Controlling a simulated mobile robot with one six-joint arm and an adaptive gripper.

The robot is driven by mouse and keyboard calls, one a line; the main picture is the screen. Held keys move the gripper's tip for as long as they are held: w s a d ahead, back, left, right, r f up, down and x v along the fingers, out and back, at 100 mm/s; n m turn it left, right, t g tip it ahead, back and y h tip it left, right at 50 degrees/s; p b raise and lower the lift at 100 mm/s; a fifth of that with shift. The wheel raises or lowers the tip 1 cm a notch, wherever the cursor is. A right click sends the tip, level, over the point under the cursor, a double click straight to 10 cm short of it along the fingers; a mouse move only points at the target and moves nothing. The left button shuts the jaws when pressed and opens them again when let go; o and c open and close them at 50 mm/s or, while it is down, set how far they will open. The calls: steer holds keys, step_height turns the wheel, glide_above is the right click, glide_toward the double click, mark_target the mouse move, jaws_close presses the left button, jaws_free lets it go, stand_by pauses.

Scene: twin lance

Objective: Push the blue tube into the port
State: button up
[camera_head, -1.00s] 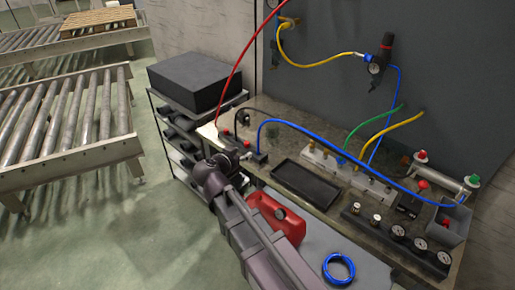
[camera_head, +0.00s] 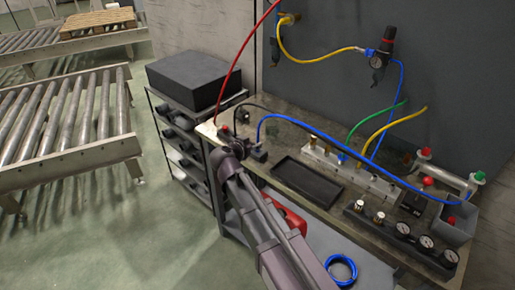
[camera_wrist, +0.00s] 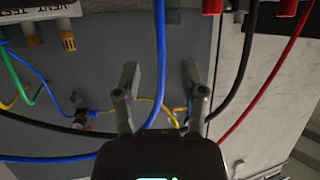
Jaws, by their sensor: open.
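The blue tube (camera_head: 330,139) arcs from a small black block (camera_head: 259,154) near the bench's left end across to the grey bin on the right. In the wrist view a blue tube (camera_wrist: 159,50) crosses the space between my two fingers, and I cannot tell if either touches it. My gripper (camera_wrist: 160,74) is open; in the head view it (camera_head: 237,145) is small and dark, just left of the black block. Which port the task means is unclear; the tube's end at the block is too small to judge.
A black tray (camera_head: 307,182) and a pale manifold (camera_head: 350,170) with green and yellow hoses lie to the right. A red hose (camera_head: 238,65) and a black hose pass close to my gripper. A red can (camera_head: 293,220) is partly behind my arm.

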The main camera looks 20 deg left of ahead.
mark_target(258, 139)
steer(key=shift+w, duration=0.1)
stand_by(0.3)
steer(key=b+x, duration=0.1)
steer(key=x, duration=0.3)
steer(key=shift+a+f, duration=0.1)
steer(key=shift+w+f+b, duration=0.1)
steer(key=shift+w+b, duration=0.3)
steer(key=shift+w, duration=0.15)
steer(key=shift+c, duration=0.2)
jaws_close()
